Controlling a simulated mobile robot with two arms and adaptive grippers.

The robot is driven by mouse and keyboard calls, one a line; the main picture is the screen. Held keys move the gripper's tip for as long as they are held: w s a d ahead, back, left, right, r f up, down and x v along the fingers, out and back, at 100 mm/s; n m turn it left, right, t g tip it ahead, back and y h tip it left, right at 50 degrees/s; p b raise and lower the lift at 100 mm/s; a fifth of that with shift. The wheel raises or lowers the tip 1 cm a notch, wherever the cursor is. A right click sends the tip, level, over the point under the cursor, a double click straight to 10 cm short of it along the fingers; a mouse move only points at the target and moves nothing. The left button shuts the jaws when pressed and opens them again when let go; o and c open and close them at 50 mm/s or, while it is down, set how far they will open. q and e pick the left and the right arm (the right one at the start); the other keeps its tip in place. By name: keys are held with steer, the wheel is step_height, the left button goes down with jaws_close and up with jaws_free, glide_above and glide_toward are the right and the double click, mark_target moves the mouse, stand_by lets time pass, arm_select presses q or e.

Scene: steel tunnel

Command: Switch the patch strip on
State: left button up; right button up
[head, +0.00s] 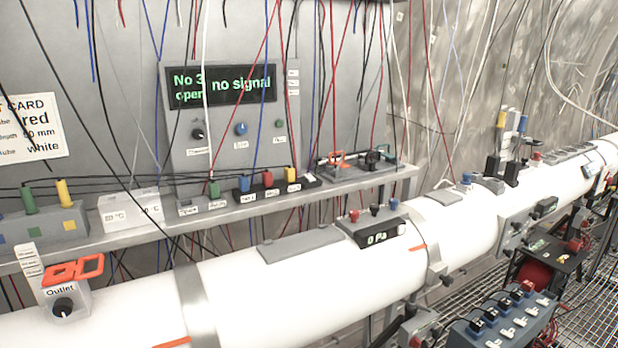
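No label that I can read names the patch strip. A black strip (313,183) on the grey shelf carries a blue, a red and a yellow plug or button, with small white labels on its front. A blue box (467,333) at the lower right has several black switches or plugs and white tags on top. I cannot tell which of the two is the patch strip, or whether either is on. Neither of my grippers is in view.
A thick white pipe (245,290) runs across the front. The grey panel's display (222,84) reads "No 3 open" and "no signal". An outlet box (67,305) with an orange handle sits on the pipe at left. Many thin cables hang before the wall.

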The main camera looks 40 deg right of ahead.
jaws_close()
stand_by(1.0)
